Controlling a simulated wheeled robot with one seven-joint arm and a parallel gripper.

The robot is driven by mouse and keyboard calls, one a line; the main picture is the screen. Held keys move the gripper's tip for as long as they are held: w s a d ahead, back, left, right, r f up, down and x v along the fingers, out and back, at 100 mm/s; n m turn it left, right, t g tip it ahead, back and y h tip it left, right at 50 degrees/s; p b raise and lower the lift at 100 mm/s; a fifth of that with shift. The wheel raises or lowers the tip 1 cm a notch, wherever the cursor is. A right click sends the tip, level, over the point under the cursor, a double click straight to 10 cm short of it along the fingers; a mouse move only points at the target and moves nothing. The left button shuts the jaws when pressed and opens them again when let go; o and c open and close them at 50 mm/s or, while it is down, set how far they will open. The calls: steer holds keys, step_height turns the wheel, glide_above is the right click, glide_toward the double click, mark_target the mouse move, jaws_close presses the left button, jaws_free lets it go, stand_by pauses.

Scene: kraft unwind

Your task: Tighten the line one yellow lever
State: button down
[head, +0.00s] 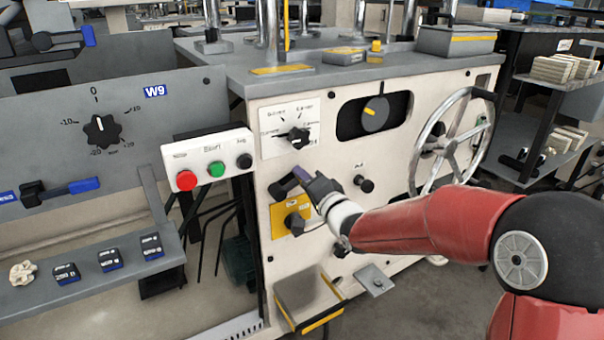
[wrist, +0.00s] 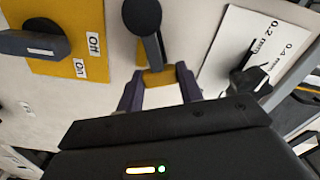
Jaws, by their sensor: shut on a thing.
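A lever with a black round hub and black arm (wrist: 143,28) ends in a yellow tip (wrist: 158,77) in the wrist view. My gripper (wrist: 159,88) has one finger on each side of the yellow tip and is shut on it. In the head view my gripper (head: 300,179) is at the cream machine's front panel, between the upper dial and the yellow switch plate. The lever's hub (head: 278,190) shows there to the left of my gripper, while its yellow tip is hidden by the fingers.
A black switch on a yellow plate (head: 291,214) sits just below my gripper. A pointer dial (head: 296,134) is above it. A button box (head: 207,159) stands to the left. A black knob (head: 364,184) and a large handwheel (head: 449,143) are to the right.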

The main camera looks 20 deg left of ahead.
steer(key=shift+w+d+f+m+p, duration=0.15)
steer(key=shift+f+m, duration=0.3)
steer(key=shift+m, duration=0.35)
steer(key=shift+f+m+p, duration=0.2)
steer(key=shift+f+m, duration=0.25)
steer(key=shift+m, duration=0.35)
steer(key=shift+w+d+f+m+p, duration=0.15)
steer(key=shift+f+m, duration=0.3)
steer(key=shift+m, duration=0.35)
steer(key=shift+s+a, duration=0.1)
steer(key=c, duration=0.9)
jaws_free()
steer(key=v, duration=0.7)
steer(key=shift+s+d, duration=0.25)
steer(key=shift+s, duration=0.05)
